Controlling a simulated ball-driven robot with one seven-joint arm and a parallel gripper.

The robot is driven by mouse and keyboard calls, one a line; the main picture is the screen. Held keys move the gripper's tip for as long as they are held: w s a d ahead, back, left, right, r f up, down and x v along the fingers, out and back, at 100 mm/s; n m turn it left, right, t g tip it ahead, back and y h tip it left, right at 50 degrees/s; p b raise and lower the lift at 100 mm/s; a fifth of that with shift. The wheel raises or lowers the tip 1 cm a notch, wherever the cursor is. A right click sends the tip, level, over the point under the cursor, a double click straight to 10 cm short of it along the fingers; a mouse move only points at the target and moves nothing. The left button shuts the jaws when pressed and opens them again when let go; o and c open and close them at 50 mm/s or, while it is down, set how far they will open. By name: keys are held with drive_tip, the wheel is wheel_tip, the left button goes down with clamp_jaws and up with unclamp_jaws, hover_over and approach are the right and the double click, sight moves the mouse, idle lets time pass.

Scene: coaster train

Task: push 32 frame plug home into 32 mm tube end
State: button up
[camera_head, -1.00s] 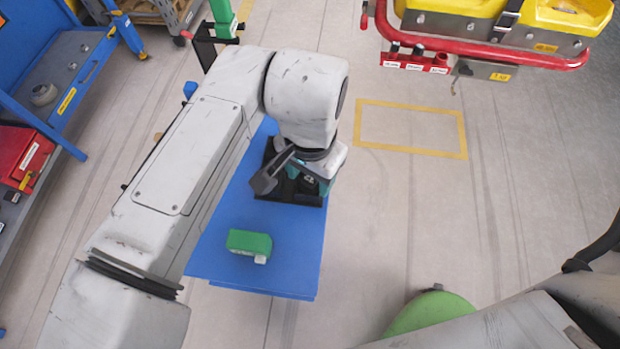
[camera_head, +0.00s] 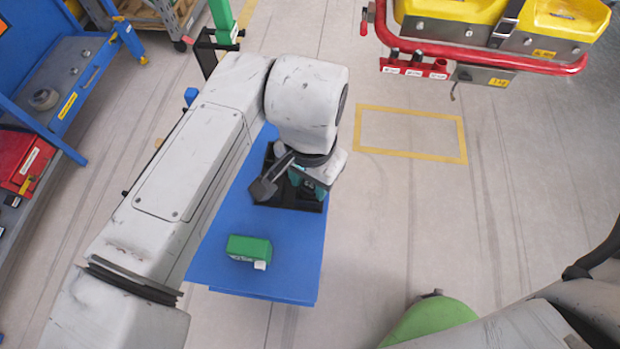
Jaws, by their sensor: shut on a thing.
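My gripper (camera_head: 306,184) is low over the black tray (camera_head: 262,199) on the blue table, and my own wrist covers most of it. Only teal and dark parts of it show. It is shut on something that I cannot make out. The frame plug and the 32 mm tube end cannot be picked out in this view. I cannot tell whether the plug touches the tube.
The blue table (camera_head: 225,225) carries a green block-shaped thing (camera_head: 249,248) with a white end near its front. A red rail (camera_head: 480,56) with yellow bins stands at the upper right. A blue workbench (camera_head: 75,70) stands at the left.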

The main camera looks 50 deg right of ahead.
drive_tip(key=shift+r+p, duration=0.45)
drive_tip(key=shift+r, duration=0.15)
wheel_tip(320, 180, up, 3)
drive_tip(key=p, duration=0.2)
drive_tip(key=shift+s+f+p, duration=0.1)
drive_tip(key=shift+f+p, duration=0.05)
drive_tip(key=shift+p, duration=0.2)
drive_tip(key=s+r+p, duration=0.4)
drive_tip(key=r+p, duration=0.1)
drive_tip(key=r, duration=0.1)
drive_tip(key=shift+s, duration=0.35)
drive_tip(key=s+r+p, duration=0.1)
drive_tip(key=s, duration=0.1)
drive_tip(key=s+r+p, duration=0.1)
drive_tip(key=s, duration=0.2)
drive_tip(key=s+r+p, duration=0.1)
drive_tip(key=s+p, duration=0.1)
drive_tip(key=shift+s+a, duration=0.1)
drive_tip(key=shift+s, duration=0.05)
clamp_jaws()
drive_tip(key=s+p, duration=0.1)
drive_tip(key=p, duration=0.2)
drive_tip(key=shift+s, duration=0.4)
